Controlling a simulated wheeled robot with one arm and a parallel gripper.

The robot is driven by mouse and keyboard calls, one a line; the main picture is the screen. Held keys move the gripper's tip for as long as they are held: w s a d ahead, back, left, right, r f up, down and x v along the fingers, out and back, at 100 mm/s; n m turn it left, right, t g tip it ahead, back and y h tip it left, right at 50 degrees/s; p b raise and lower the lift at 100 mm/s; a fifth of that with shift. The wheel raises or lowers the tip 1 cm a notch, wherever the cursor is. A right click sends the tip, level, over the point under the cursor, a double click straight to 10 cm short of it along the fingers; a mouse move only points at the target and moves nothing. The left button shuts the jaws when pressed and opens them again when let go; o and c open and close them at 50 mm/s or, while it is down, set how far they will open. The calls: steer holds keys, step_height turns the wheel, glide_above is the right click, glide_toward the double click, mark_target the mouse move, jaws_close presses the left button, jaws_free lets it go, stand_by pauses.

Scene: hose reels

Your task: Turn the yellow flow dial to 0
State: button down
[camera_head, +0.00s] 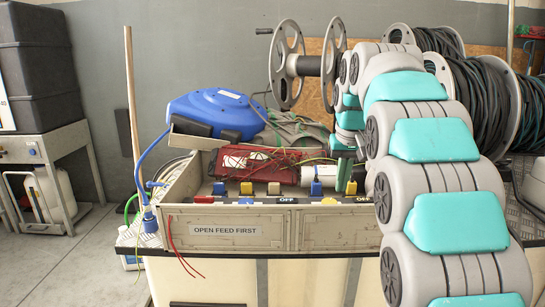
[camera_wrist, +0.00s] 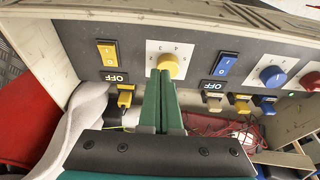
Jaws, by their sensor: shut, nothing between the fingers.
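The yellow flow dial (camera_wrist: 168,66) is a round knob on a white scale plate (camera_wrist: 185,49) with numbers around it, on a dark grey panel in the wrist view. My gripper (camera_wrist: 163,76) has two green fingers, shut together and empty. Their tips are right at the dial's lower edge in the picture and hide the lower part of its plate. I cannot tell whether they touch it or where the dial's mark points. In the head view my gripper (camera_head: 345,174) is above the bench box, partly hidden by my arm.
A yellow switch (camera_wrist: 108,54) and a blue switch (camera_wrist: 226,63), both with OFF labels, flank the dial. A blue dial (camera_wrist: 272,76) and a red dial (camera_wrist: 309,82) are farther right. A blue hose reel (camera_head: 217,112) and a red box (camera_head: 258,163) lie behind the panel.

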step_height(320, 180, down, 6)
steer(key=n+y+b, duration=0.1)
steer(key=n+b, duration=0.5)
steer(key=b, duration=0.1)
steer(key=shift+a, duration=0.15)
stand_by(0.5)
steer(key=shift+w+a, duration=0.1)
steer(key=shift+w, duration=0.3)
stand_by(0.7)
